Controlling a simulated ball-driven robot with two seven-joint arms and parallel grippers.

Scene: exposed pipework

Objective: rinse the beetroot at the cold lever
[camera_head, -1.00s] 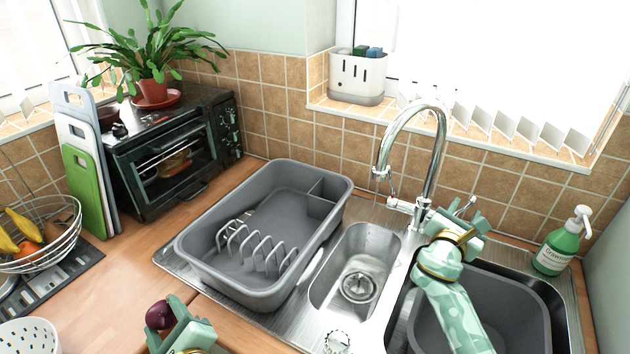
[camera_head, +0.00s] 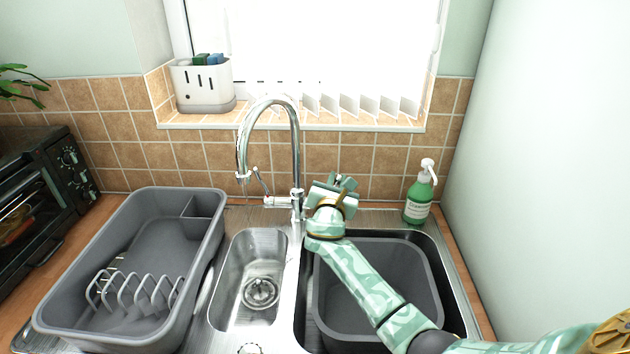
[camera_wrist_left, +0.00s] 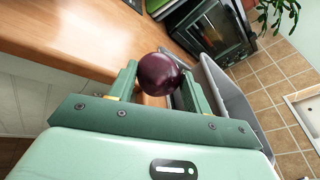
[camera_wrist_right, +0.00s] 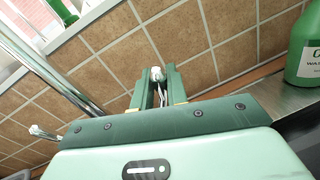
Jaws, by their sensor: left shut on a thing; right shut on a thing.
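The beetroot (camera_wrist_left: 159,74) is round and dark purple. My left gripper (camera_wrist_left: 156,80) is shut on it, over the worktop's edge; both are outside the head view. The chrome tap (camera_head: 296,150) stands behind the sinks, its spout (camera_head: 242,178) above the small sink bowl (camera_head: 240,300). No water stream shows beneath it. I take this as the cold lever; no marking shows.
A grey dish rack tub (camera_head: 150,250) stands left of the small bowl. A grey basin (camera_head: 425,265) sits in the right sink under my right arm.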

